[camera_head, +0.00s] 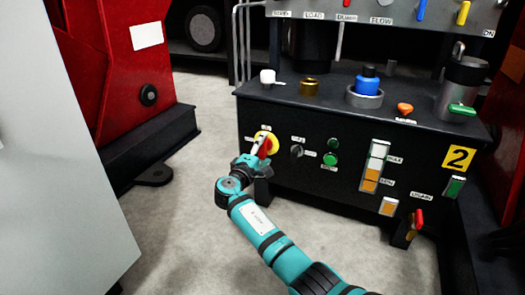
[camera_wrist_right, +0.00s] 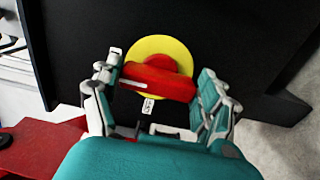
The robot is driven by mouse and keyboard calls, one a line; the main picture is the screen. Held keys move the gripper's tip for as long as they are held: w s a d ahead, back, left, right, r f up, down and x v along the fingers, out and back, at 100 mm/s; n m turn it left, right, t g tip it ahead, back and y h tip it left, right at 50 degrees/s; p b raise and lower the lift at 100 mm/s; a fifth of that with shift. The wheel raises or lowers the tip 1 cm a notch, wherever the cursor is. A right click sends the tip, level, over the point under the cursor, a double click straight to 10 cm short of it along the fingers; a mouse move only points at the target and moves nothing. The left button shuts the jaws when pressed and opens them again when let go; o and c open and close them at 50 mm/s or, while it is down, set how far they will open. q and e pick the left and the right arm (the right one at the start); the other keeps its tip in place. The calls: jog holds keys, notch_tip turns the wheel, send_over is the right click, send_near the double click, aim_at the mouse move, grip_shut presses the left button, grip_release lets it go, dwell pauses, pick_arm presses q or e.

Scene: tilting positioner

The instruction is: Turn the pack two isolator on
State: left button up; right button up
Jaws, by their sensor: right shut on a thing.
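The isolator is a red rotary handle on a yellow disc (camera_head: 272,137), at the left of the black front panel of the pack marked "2" (camera_head: 458,158). My right gripper (camera_head: 259,150) is at the handle in the head view, partly covering it. In the right wrist view the red handle (camera_wrist_right: 160,82) lies between the two fingers of my right gripper (camera_wrist_right: 158,92), which are shut on it. The yellow disc (camera_wrist_right: 160,45) shows behind it, with a small white label at its edge. My left gripper is not in view.
A blue-capped part (camera_head: 367,82) and a metal canister (camera_head: 462,85) stand above. A red machine (camera_head: 115,60) is at left; grey floor lies between.

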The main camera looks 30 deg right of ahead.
jog(key=o, duration=1.2)
jog(key=shift+c, duration=0.2)
jog(key=shift+s+a, duration=0.1)
jog(key=v, duration=0.7)
jog(key=shift+a, duration=0.1)
